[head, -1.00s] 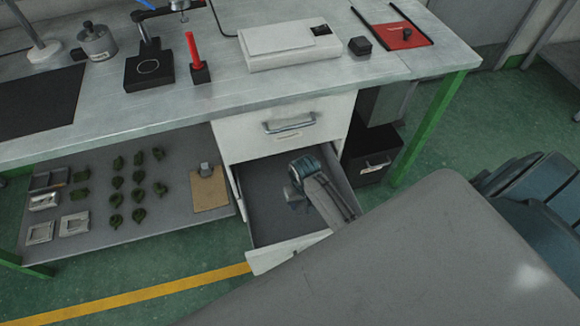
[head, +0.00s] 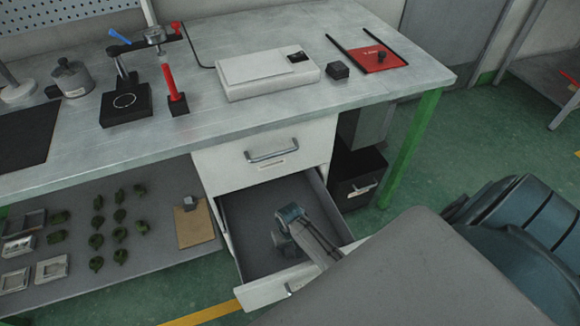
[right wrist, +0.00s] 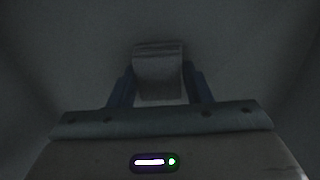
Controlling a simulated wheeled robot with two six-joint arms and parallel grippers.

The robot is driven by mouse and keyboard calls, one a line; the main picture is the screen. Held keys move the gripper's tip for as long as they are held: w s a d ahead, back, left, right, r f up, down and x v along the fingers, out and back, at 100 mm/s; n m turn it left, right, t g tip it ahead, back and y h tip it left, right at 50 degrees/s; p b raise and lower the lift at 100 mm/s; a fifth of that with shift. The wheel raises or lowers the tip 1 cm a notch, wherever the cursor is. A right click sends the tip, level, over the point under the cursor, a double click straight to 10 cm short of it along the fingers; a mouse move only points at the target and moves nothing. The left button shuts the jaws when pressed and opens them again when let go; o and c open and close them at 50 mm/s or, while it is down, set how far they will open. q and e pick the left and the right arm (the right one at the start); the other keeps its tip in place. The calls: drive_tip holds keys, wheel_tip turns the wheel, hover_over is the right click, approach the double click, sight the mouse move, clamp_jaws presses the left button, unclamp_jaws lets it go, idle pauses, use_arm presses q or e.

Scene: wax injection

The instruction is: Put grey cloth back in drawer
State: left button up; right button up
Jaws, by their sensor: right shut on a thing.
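The lower drawer (head: 245,220) under the workbench is pulled open, and its dark grey inside shows. My right gripper (head: 284,247) reaches down inside the drawer, with its arm coming over the drawer's front right. In the right wrist view, my right gripper (right wrist: 160,85) is shut on the grey cloth (right wrist: 159,75), a small folded light-grey piece between the two dark fingers. The dim grey surface behind it looks like the drawer's inside. Whether the cloth touches the bottom, I cannot tell. The cloth is not clear in the head view. My left gripper is not in view.
The upper drawer (head: 265,155) is shut. The bench top (head: 190,135) holds a white box (head: 267,75), a red-handled tool (head: 170,85) and a red mat (head: 370,57). A lower shelf at left (head: 140,262) holds several green pieces and a clipboard (head: 194,225).

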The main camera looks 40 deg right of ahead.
drive_tip(key=o, duration=1)
drive_tip(key=shift+f, duration=0.1)
drive_tip(key=shift+r, duration=0.2)
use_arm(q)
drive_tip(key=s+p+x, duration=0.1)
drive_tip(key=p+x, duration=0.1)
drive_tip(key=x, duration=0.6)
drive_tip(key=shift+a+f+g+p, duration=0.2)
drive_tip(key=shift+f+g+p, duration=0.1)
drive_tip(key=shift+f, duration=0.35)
use_arm(e)
wheel_tip(320, 180, up, 12)
drive_tip(key=shift+f, duration=0.1)
